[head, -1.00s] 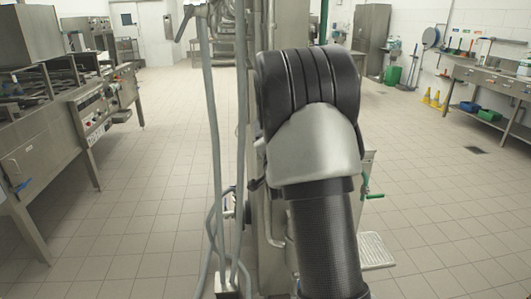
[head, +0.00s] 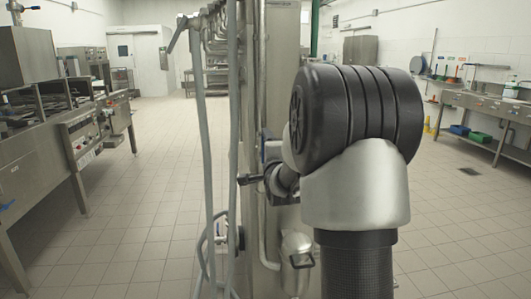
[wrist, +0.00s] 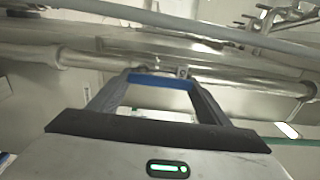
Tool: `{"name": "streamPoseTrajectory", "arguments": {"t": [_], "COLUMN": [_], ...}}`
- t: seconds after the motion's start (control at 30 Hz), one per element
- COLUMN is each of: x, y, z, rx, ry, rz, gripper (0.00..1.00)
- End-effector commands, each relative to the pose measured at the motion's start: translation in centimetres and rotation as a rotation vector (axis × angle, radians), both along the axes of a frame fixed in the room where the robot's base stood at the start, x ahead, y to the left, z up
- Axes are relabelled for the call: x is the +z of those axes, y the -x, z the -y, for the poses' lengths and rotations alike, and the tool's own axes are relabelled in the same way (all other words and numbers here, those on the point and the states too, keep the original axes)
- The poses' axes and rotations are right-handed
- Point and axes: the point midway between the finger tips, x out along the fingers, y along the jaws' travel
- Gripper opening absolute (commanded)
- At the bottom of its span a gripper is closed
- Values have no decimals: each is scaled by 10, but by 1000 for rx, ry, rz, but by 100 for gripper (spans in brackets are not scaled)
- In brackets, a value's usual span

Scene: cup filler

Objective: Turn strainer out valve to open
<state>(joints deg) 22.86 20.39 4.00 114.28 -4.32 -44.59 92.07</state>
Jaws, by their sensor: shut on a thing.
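In the wrist view, my gripper (wrist: 157,77) has its two fingers at the ends of a short blue piece (wrist: 160,82), which looks like a valve handle. The fingers are shut on it, beside a horizontal steel pipe (wrist: 70,57). No label shows, so I cannot tell which valve this is or how far it is turned. In the head view, my black and silver arm stands in front of the machine's steel column (head: 277,85) and bends in toward it. My gripper is mostly hidden there behind the column parts and the arm.
Grey hoses (head: 206,170) hang left of the column. A small steel vessel (head: 296,262) stands low beside it, close to my arm. Cooking benches (head: 75,130) line the left and a steel table (head: 490,105) the right. Tiled floor lies free on both sides.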

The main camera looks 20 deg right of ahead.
Motion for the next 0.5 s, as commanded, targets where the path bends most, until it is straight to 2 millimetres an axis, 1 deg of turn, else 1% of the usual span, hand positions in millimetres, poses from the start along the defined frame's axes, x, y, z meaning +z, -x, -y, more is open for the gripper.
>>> {"name": "streamPoseTrajectory", "arguments": {"t": [0.03,0.4,0.43,0.5], "x": [3,3,3,3], "y": [-1,-1,-1,-1], "z": [-1,-1,-1,-1], "rx": [1,2,2,2], "ry": [-6,-12,-11,-10], "rz": [7,10,9,9], "gripper": [31,31,74,86]}}
